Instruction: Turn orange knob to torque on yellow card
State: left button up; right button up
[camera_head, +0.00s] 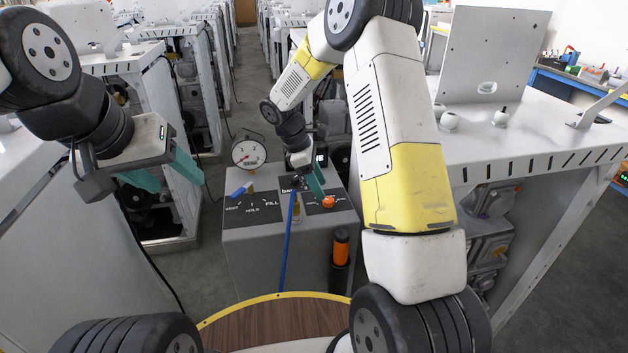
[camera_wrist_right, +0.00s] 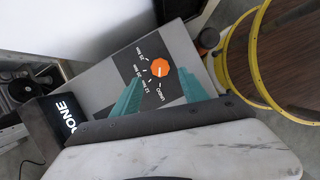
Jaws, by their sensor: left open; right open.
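The orange knob (camera_head: 328,202) sits on a dark panel at the right of the grey dispenser's top (camera_head: 240,232). In the right wrist view the knob (camera_wrist_right: 160,68) is a lobed disc ringed by white torque labels with "Nm" and a white tick; its exact setting is hard to read. My right gripper (camera_wrist_right: 163,95) is open, its teal fingers either side of the knob's near side, apart from it. In the head view my right gripper (camera_head: 316,182) is just behind the knob. My left gripper (camera_head: 163,174) is open and empty, left of the dispenser. I cannot make out a yellow card.
A round gauge (camera_head: 248,153) and a blue lever (camera_head: 240,191) stand on the dispenser's left. A blue hose (camera_head: 289,240) runs down its front. An orange-and-black handled tool (camera_head: 341,248) stands at its front right. A black display (camera_wrist_right: 67,118) reads "DONE".

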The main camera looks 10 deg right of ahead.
aim_at(326, 200)
jog(key=shift+x, duration=2.15)
grip_shut()
